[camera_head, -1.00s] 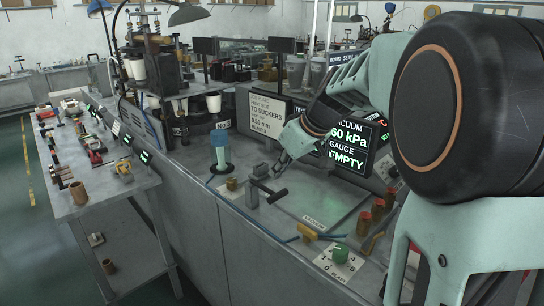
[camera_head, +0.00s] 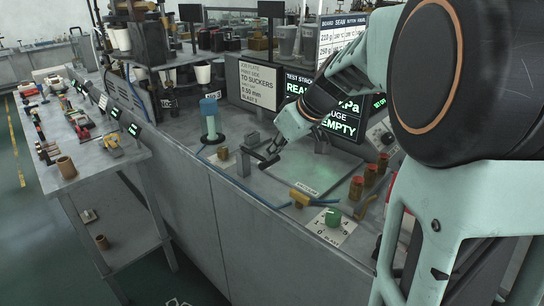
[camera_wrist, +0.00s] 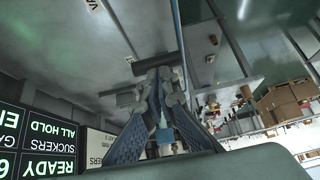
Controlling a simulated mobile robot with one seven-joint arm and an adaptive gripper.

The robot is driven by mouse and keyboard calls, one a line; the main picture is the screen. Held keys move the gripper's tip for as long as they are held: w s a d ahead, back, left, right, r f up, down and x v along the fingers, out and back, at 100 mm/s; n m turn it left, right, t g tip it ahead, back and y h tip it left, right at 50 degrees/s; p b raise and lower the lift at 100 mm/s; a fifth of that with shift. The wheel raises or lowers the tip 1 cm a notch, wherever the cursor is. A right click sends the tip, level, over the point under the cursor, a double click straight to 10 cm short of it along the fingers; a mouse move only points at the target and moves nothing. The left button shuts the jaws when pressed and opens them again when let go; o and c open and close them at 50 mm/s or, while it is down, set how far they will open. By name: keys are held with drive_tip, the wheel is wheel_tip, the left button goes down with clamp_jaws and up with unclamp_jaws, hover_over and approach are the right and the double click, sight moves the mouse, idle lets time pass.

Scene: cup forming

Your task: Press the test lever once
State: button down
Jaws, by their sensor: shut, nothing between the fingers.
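The test lever, a dark T-shaped handle (camera_head: 269,163), stands at the left end of the vacuum plate in the head view. Its black crossbar also shows in the wrist view (camera_wrist: 150,69). My gripper (camera_head: 276,147) is just above and behind the handle in the head view. In the wrist view the fingers of my gripper (camera_wrist: 158,76) are together, with their tips right by the crossbar. I cannot tell whether they touch it. The gripper is shut and empty. A display (camera_head: 338,122) behind the plate reads EMPTY.
The flat vacuum plate (camera_head: 305,174) is clear. A blue-topped post (camera_head: 210,120) stands left of the lever. A yellow handle (camera_head: 299,196), a green knob (camera_head: 333,217) and red-topped cylinders (camera_head: 370,176) are at the front right. A side table (camera_head: 82,165) stands left.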

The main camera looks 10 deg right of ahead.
drive_tip(key=shift+s+d+f+t+y+b, duration=0.15)
drive_tip(key=shift+f+t+y+b, duration=0.6)
drive_tip(key=shift+b, duration=2.9)
drive_tip(key=shift+s+d+f+t+y+b, duration=0.1)
drive_tip(key=shift+f+t+b, duration=0.25)
drive_tip(key=shift+f+b, duration=2.1)
drive_tip(key=b, duration=0.7)
drive_tip(key=shift+a+r+t, duration=0.1)
drive_tip(key=shift+r+t, duration=0.3)
drive_tip(key=shift+r, duration=0.25)
wheel_tip(320, 180, up, 10)
